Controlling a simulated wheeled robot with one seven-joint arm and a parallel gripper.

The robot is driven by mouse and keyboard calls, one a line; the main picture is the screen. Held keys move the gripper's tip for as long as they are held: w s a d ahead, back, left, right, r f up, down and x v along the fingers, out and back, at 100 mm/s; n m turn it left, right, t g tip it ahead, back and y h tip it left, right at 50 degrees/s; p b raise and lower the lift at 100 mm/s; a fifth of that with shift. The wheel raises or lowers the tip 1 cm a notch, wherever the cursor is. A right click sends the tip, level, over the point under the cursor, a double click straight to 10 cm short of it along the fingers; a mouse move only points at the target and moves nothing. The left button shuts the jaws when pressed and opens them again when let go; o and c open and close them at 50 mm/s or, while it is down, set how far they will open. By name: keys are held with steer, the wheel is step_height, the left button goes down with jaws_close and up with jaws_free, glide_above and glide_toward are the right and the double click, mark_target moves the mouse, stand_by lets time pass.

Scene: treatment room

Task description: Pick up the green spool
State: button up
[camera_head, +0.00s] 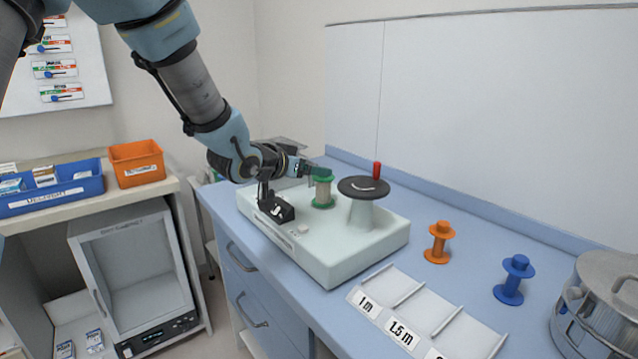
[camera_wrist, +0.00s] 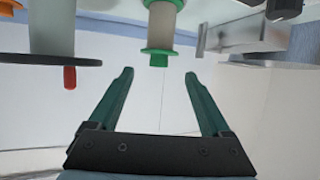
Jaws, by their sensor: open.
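The green spool (camera_head: 323,193) has green flanges and a beige wound middle. In the head view it stands upright on the white machine (camera_head: 345,262), left of the dark round disc. My gripper (camera_head: 318,172) is at the spool's upper part there; contact is hard to tell. In the wrist view, which looks upside down, the spool (camera_wrist: 160,28) is just beyond the open fingertips of my gripper (camera_wrist: 159,73), roughly centred between them. Nothing is between the fingers.
The dark disc with a red handle (camera_head: 364,187) stands close right of the spool. A black device (camera_head: 275,208) is at its left. An orange spool (camera_head: 438,242), a blue spool (camera_head: 513,280), a labelled tray (camera_head: 425,315) and a metal pot (camera_head: 603,310) are farther right on the blue counter.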

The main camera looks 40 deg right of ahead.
mark_target(323, 186)
steer(key=p+x, duration=0.2)
steer(key=x, duration=0.3)
steer(key=shift+s, duration=0.1)
steer(key=shift+d+f+p, duration=0.35)
steer(key=shift+d, duration=0.25)
